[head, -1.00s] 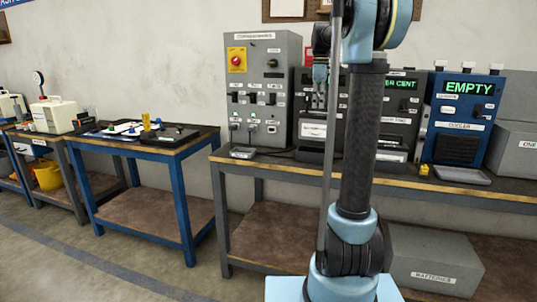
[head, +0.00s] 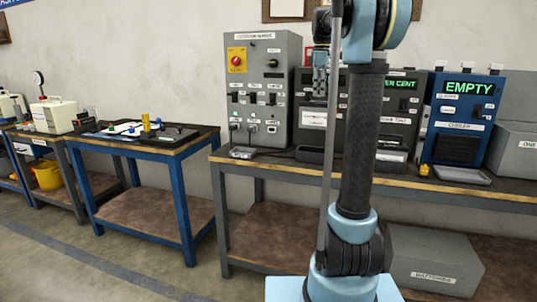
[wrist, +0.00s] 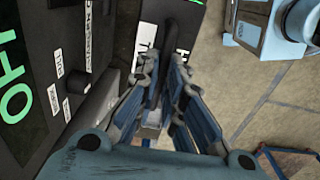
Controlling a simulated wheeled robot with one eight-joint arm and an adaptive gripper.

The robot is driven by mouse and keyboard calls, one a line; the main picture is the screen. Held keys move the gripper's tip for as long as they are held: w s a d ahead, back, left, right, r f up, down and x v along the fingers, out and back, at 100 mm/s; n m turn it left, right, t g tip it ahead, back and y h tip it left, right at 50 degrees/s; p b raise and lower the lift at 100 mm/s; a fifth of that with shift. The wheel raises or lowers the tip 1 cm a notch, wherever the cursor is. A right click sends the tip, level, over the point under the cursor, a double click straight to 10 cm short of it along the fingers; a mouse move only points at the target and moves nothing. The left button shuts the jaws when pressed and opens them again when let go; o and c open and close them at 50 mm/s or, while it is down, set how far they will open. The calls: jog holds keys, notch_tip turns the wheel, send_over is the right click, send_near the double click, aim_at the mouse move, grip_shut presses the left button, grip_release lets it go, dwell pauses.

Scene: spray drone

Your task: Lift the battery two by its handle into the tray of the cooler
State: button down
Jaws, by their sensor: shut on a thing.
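The battery (head: 313,120) is dark with a white label on its front, too small to read. It hangs under my gripper (head: 320,78), in front of the left charger bay and raised above the bay floor. The cooler (head: 460,122) is a blue box at the right with a green EMPTY display. Its grey tray (head: 462,176) lies in front of it, empty.
My arm hides part of the bench between the left bay and the second charger (head: 398,110). A tall grey control cabinet (head: 263,90) stands left of the battery. A small yellow object (head: 424,170) sits beside the tray. A grey box (head: 515,148) stands right of the cooler.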

jog(key=shift+r, duration=2.45)
jog(key=shift+f, duration=0.1)
